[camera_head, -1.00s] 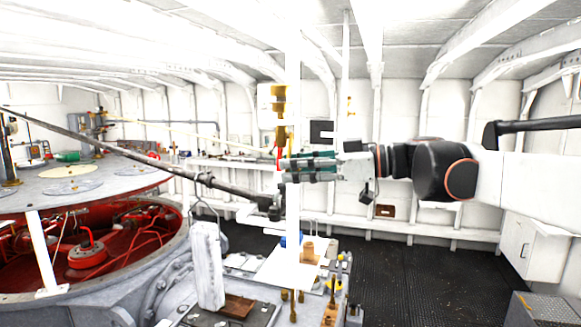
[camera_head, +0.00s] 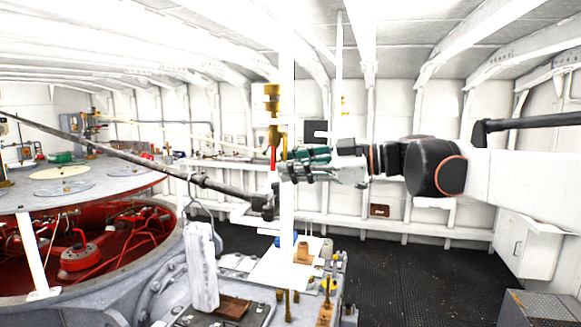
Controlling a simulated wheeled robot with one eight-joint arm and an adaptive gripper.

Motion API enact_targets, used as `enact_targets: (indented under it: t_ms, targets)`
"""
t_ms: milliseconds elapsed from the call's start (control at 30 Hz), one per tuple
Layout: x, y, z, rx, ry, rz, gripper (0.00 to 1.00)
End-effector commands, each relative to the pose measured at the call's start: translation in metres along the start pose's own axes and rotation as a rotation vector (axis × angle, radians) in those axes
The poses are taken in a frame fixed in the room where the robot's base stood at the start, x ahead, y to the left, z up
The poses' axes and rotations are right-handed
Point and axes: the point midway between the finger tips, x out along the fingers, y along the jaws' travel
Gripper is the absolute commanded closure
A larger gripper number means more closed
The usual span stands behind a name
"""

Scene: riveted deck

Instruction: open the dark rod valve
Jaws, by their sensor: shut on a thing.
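The dark rod (camera_head: 130,150) of the valve runs slanting down from the far left to a dark end fitting (camera_head: 267,206) near the middle of the head view. My gripper (camera_head: 283,166) comes in level from the right, with its dark green fingers across the white post and its tips just above the rod's right end. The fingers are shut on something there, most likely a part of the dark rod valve. The exact contact is too small to tell. A brass fitting (camera_head: 272,100) with a red part below it stands just left of the fingertips.
A white vertical post (camera_head: 287,60) stands at my fingertips. Below are a pale upright block (camera_head: 202,265) and a bench with small brass parts (camera_head: 303,252). A round red-walled pit (camera_head: 95,250) lies at left. The dark floor (camera_head: 400,280) at right is clear.

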Motion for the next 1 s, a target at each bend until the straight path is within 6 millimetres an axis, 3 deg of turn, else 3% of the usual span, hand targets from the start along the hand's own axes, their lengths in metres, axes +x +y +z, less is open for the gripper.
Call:
enact_targets:
  t_ms: [200,233,267,667,767,1000]
  targets:
    - [0.001,-0.003,0.0,-0.003,0.001,-0.007,1.0]
    - [0.001,-0.003,0.0,-0.003,0.0,-0.007,0.72]
    - [0.001,-0.003,0.0,-0.003,0.0,-0.007,0.65]
    - [-0.003,-0.001,0.001,-0.001,-0.001,-0.002,0.64]
    - [-0.013,-0.001,0.001,0.0,-0.002,-0.001,0.64]
    - [-0.06,-0.001,0.001,-0.001,-0.003,0.0,0.64]
